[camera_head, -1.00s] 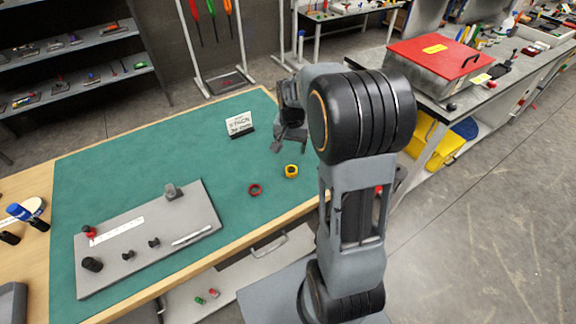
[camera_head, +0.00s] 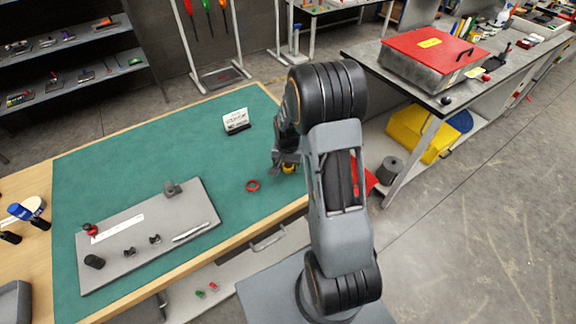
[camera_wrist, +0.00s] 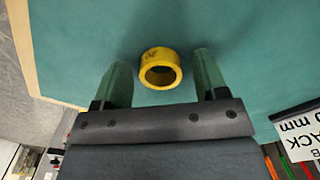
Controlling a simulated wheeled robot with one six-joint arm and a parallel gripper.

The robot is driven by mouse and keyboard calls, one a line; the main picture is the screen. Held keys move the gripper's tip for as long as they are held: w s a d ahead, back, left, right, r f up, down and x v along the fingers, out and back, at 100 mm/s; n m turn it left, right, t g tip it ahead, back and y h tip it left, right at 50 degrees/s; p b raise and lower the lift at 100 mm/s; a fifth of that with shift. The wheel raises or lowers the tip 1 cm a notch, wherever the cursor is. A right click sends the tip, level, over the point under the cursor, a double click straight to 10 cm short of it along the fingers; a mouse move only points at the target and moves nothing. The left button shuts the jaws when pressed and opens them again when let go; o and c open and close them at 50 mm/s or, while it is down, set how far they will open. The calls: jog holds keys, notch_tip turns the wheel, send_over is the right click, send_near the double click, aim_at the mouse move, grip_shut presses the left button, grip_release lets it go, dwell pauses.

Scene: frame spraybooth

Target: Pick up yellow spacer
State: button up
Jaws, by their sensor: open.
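The yellow spacer (camera_wrist: 160,68) is a short ring with a dark mark on its side. In the wrist view it lies on the green mat, between and slightly beyond the two fingertips of my gripper (camera_wrist: 162,75). There is a gap on each side of it, and the fingers are apart and empty. In the head view the yellow spacer (camera_head: 289,168) shows only in part, and my gripper (camera_head: 284,164) covers the rest of it. I cannot tell the exact height of the fingertips above the mat.
A red ring (camera_head: 253,185) lies on the green mat (camera_head: 120,170) left of the spacer. A white sign (camera_head: 236,121) stands farther back. A grey plate (camera_head: 195,242) with small parts lies at the front left. The bench's wooden edge (camera_head: 265,226) is close by.

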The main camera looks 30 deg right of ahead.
jog(key=shift+f, duration=0.2)
jog(key=shift+c, duration=0.3)
jog(key=c, duration=0.9)
jog(key=shift+r, duration=0.15)
jog(key=shift+c, duration=0.2)
